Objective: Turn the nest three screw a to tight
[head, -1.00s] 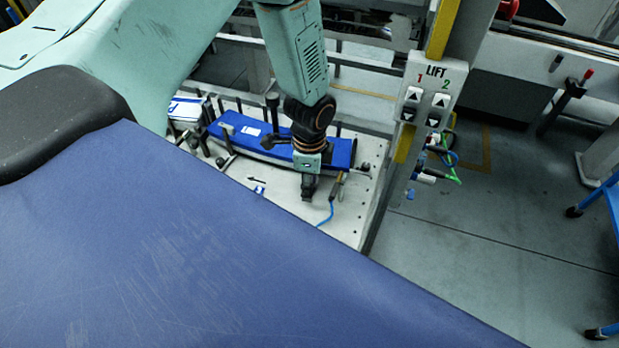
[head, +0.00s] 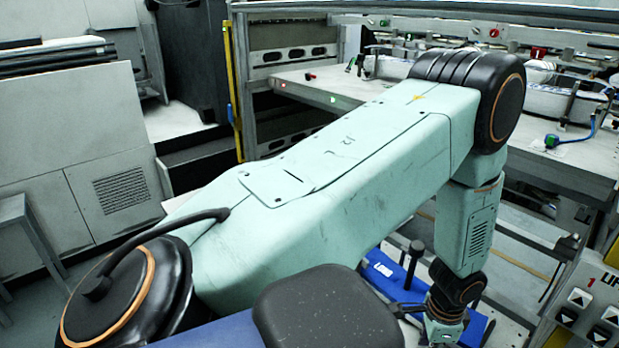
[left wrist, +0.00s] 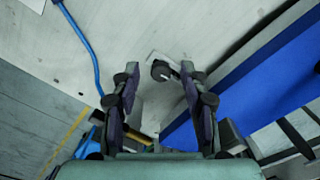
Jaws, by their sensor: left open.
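In the left wrist view my left gripper (left wrist: 158,72) is open, its two dark fingers spread above a pale plate. A small dark round knob (left wrist: 161,70) shows between the fingertips, nearer the right one, beside a small light label. It looks like a screw head, but I cannot tell which screw it is or whether the fingers touch it. A long blue part (left wrist: 262,88) lies to the right of the fingers. In the head view the blue part (head: 385,272) shows below my left arm; the gripper's fingertips are cut off there. My right gripper is not in view.
A blue cable (left wrist: 84,45) runs along the plate left of the fingers. Dark posts stand beside the blue part. In the head view the LIFT button panel (head: 590,308) is at the lower right and a white bench (head: 320,85) lies behind my arm.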

